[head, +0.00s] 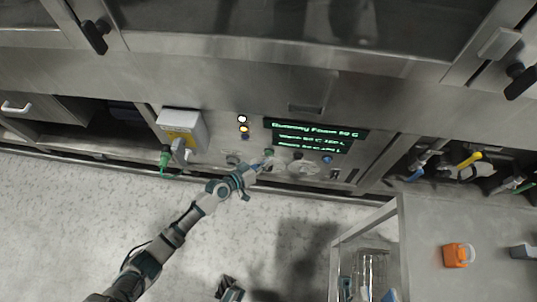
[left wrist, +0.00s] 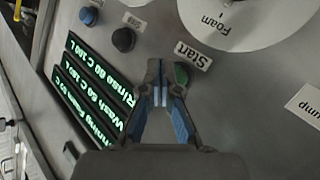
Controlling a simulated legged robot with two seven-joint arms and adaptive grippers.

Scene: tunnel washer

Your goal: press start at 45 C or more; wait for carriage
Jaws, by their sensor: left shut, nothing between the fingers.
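The control panel display (head: 312,137) is lit green; its top line reads "Running Foam" with a temperature that looks like 50 C. Lower lines list Wash and Rinse. The green start button (left wrist: 181,76) sits beside the "Start" label (left wrist: 192,54) in the left wrist view. In the head view the button (head: 269,152) is just below the display's left end. My left gripper (head: 264,163) is shut and empty, its fingertips (left wrist: 157,80) at the button's edge. I cannot tell whether they touch it.
A dark knob (left wrist: 124,39) and a blue button (left wrist: 89,16) are near the fingers. A grey box (head: 183,128) with a green cable is left on the panel. A metal cart (head: 398,235) stands lower right, an orange item (head: 459,255) beside it. Speckled floor lies left.

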